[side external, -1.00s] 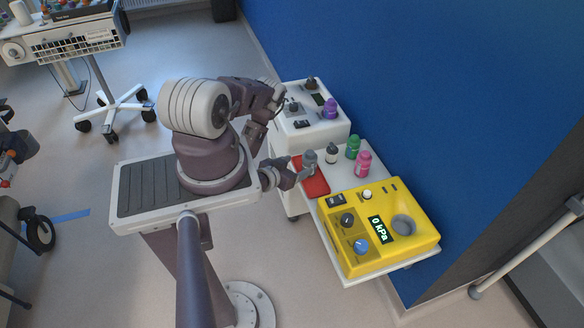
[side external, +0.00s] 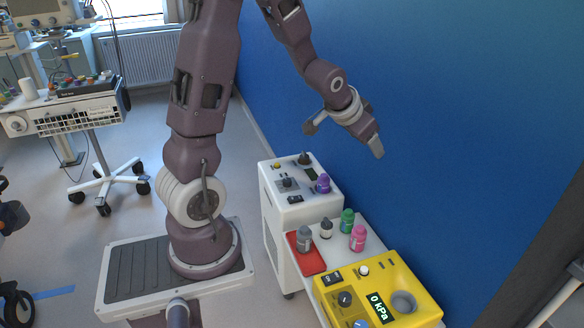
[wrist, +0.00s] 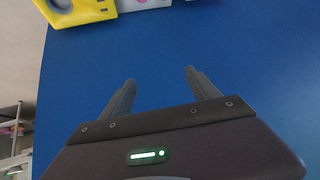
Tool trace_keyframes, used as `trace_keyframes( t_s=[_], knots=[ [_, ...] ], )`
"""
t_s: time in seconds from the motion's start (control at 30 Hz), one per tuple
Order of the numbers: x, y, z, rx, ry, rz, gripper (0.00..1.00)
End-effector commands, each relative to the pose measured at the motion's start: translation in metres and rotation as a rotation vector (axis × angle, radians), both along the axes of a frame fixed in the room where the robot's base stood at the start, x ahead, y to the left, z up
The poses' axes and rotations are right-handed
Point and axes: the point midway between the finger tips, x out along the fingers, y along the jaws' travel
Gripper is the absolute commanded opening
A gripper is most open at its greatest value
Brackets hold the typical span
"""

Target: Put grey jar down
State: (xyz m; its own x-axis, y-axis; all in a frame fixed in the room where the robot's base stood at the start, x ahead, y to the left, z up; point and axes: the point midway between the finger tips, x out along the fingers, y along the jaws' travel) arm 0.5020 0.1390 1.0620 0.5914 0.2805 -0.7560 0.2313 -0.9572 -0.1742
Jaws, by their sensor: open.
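The grey jar (side external: 304,238) stands upright on the red mat (side external: 310,263) at the left end of the white cart top. My gripper (side external: 377,150) is raised high above the cart, up and to the right of the jar, well apart from it. In the wrist view my gripper (wrist: 160,80) shows two spread fingers with nothing between them, in front of the blue wall. The jar is not visible in the wrist view.
A white-capped jar (side external: 326,228), a green jar (side external: 347,220) and a pink jar (side external: 358,237) stand beside the mat. A yellow pressure unit (side external: 420,300) is in front. A purple jar (side external: 323,183) sits on the white machine (side external: 300,208) behind. The blue wall (side external: 440,130) borders the right.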

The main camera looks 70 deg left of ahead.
Motion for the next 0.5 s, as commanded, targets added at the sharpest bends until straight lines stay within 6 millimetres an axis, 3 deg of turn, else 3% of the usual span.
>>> trace_keyframes(
  t_s=[0.03, 0.1, 0.2, 0.33, 0.4, 0.5],
  knots=[
    [-0.018, -0.033, 0.034, -0.016, -0.001, -0.026, 0.70],
    [-0.058, -0.078, 0.065, -0.058, 0.031, -0.060, 0.70],
    [-0.127, -0.132, 0.092, -0.116, 0.080, -0.116, 0.70],
    [-0.203, -0.171, 0.099, -0.172, 0.139, -0.183, 0.70],
    [-0.228, -0.181, 0.098, -0.187, 0.162, -0.207, 0.70],
    [-0.245, -0.186, 0.096, -0.199, 0.180, -0.220, 0.70]
  ],
)
